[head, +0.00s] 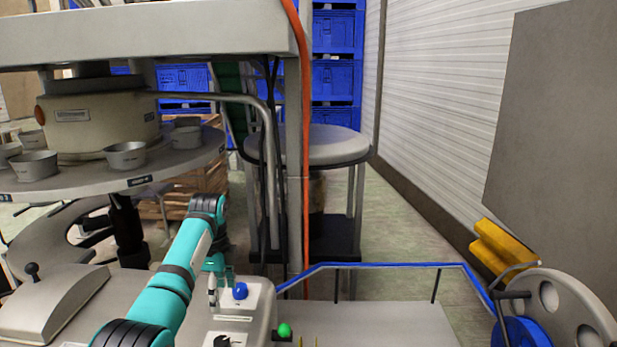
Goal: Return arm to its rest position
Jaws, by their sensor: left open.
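My left arm, teal with black joints, comes in from the lower left of the head view and reaches up toward the middle. Its wrist bends down, and my left gripper (213,290) points downward, open, just left of a blue knob (240,291) on a pale control box (250,318). The arm covers part of the machine surface behind it. I cannot tell whether the fingertips touch the box. Nothing shows between the fingers. My right gripper is not in view.
A round carousel (180,166) with metal cups stands at the left. A green knob (284,330) is low in the middle. A blue-edged rail (380,265) runs right toward a grey wheel (560,305). An orange cable (304,150) hangs beside a post. Floor beyond the rail is clear.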

